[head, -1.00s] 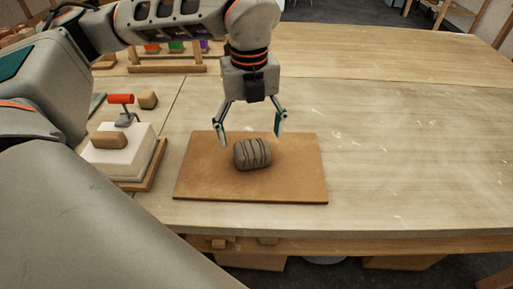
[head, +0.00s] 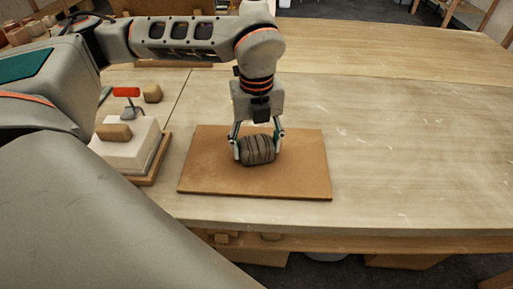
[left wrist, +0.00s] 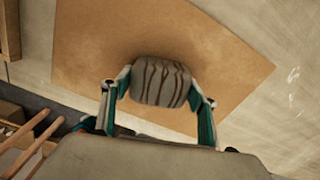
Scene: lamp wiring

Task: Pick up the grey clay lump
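The grey clay lump (head: 257,150), a rounded block with dark stripes, rests on the brown board (head: 212,180). My left gripper (head: 258,149) points down over it, with one finger on each side. In the left wrist view, the fingertips press against the left and right sides of the lump (left wrist: 160,82), with no clear gap. The fingers are closer together than before, shut on the lump. The lump shows no visible lift off the board. My right gripper is not in view.
Left of the board, a white block (head: 128,150) on a wooden base carries a tan piece (head: 114,132). Behind it are a red-handled tool (head: 128,98) and a small tan block (head: 153,93). The table right of the board (head: 415,150) is clear.

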